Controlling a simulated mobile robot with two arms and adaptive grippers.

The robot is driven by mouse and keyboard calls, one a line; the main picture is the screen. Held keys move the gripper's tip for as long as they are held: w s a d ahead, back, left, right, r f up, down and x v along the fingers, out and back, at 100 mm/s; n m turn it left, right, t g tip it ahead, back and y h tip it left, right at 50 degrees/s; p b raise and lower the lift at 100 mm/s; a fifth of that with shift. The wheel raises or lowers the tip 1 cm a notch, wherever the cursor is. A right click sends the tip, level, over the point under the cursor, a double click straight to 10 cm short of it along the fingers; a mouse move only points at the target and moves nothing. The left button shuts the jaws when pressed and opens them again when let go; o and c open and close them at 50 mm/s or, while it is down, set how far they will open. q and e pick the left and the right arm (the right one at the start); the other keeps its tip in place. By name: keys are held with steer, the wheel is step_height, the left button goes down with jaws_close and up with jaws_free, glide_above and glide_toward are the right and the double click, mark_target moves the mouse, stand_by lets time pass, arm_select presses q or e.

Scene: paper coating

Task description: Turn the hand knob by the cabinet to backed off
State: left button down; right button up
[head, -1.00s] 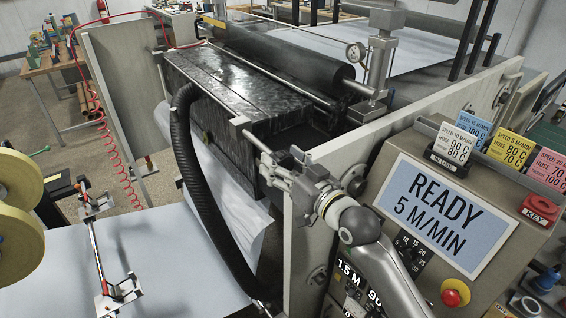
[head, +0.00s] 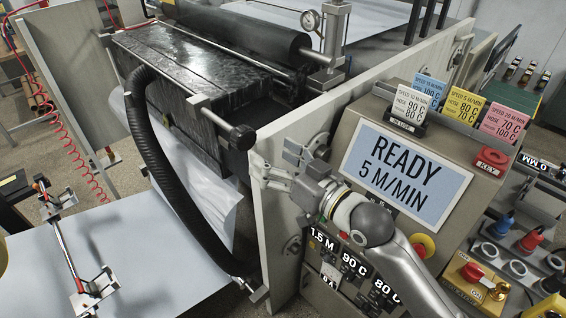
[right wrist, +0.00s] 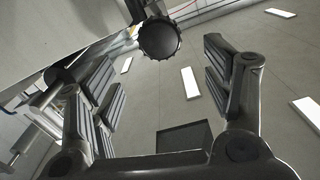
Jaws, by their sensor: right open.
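The hand knob (head: 241,137) is a black ribbed round knob on the end of a rod at the corner of the dark coating cabinet (head: 190,75). My right gripper (head: 275,162) is open and empty, a little right of and below the knob in the head view, apart from it. In the right wrist view the knob (right wrist: 159,38) shows face-on, above and between the spread fingers of my right gripper (right wrist: 162,85), beyond their tips. A mark showing the knob's setting cannot be made out. My left gripper is not in view.
A pale side plate (head: 275,215) stands behind my right gripper. The control console (head: 412,170) reads "READY 5 M/MIN", with coloured cards and a red KEY block (head: 491,160). A black corrugated hose (head: 165,175) hangs left of the knob.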

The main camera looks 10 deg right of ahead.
steer(key=shift+v, duration=1.15)
steer(key=shift+f, duration=0.1)
